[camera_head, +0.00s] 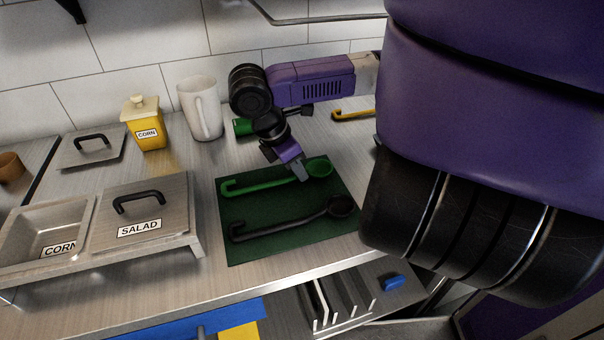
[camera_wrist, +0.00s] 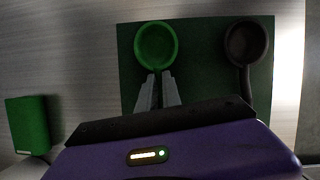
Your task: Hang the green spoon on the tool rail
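The green spoon (camera_head: 262,185) lies along the dark green mat (camera_head: 290,239), hooked end at left and bowl at right. My gripper (camera_head: 302,172) points down at its handle close to the bowl. In the wrist view the spoon's bowl (camera_wrist: 156,45) shows just beyond my fingertips (camera_wrist: 158,76). The fingers are close together around the handle, with a narrow gap, and look closed on it. The spoon appears to rest on the mat. A thin metal rail (camera_head: 310,20) runs along the tiled wall at the top; it is partly out of frame.
A black spoon (camera_head: 285,219) lies on the mat in front. A white mug (camera_head: 201,108), a yellow corn jar (camera_head: 144,121) and a green object (camera_wrist: 28,124) stand nearby. A salad lid (camera_head: 145,203) is at left. A yellow hooked utensil (camera_head: 352,115) lies behind my arm.

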